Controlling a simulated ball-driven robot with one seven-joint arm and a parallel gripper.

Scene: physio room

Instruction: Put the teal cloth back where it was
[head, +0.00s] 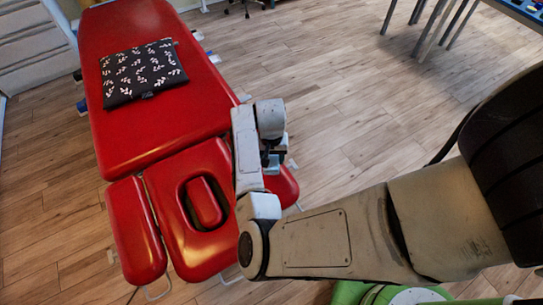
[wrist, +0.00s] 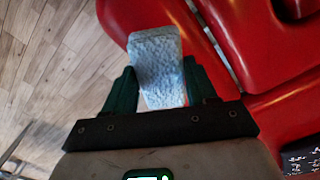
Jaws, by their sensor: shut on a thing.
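A pale blue, fluffy folded cloth (wrist: 157,62) is between the two dark green fingers of my gripper (wrist: 160,88) in the wrist view. It looks more light blue than teal. My gripper is shut on it, and the cloth sticks out past the fingertips. In the wrist view the cloth is over the red padding and the wood floor; its height above them is hard to tell. In the head view my gripper is mostly hidden by my wrist, beside the right edge of the red treatment table (head: 150,125), and the cloth cannot be clearly made out.
A black cushion with white leaf print (head: 142,72) lies on the table's far part. The near end has a padded headrest (head: 205,200) with an opening and side pads. Wood floor (head: 335,95) is clear to the right. Another table (head: 515,10) stands at the upper right.

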